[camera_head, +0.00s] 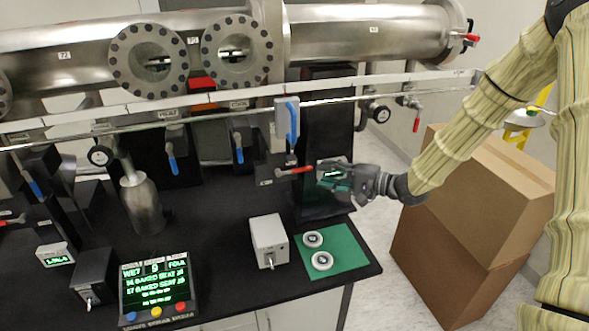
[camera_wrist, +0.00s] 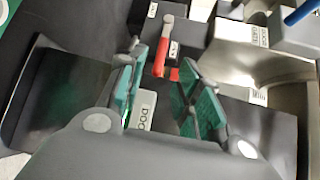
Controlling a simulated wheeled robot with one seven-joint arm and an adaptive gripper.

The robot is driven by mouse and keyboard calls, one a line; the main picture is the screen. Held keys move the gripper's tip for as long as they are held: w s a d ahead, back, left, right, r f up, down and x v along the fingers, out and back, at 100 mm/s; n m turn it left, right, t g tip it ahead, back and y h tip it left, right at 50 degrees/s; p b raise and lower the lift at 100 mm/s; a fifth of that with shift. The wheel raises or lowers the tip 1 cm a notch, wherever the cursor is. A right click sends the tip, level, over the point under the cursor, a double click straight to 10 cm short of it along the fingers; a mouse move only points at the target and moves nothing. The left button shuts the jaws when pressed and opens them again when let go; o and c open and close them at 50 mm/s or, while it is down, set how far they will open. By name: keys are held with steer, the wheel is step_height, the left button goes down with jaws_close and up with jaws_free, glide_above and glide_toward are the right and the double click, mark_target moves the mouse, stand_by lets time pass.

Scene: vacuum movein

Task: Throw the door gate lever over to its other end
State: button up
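A lever with a red handle (camera_head: 295,171) sticks out to the right from a small dark block (camera_head: 264,175) on the rig, its tip close to my gripper. In the wrist view the red handle (camera_wrist: 162,57) stands ahead, between and beyond the green finger pads, with a pale metal arm at its far end. A white label (camera_wrist: 146,110) reading "DOO…" shows partly between the fingers; the rest is hidden. My gripper (camera_head: 331,178) is open and empty, at the handle's right. Its pads also show in the wrist view (camera_wrist: 163,85). I see no contact with the handle.
A blue lever (camera_head: 292,122) on a grey plate stands just above the red handle. Below are a grey switch box (camera_head: 269,241) and a green mat (camera_head: 344,256) with two round flanges. Cardboard boxes (camera_head: 493,185) stand at the right. Large steel pipes (camera_head: 350,33) run behind.

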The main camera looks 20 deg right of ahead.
mark_target(304, 171)
steer(key=p+x, duration=0.2)
steer(key=x, duration=0.7)
steer(key=shift+s, duration=0.15)
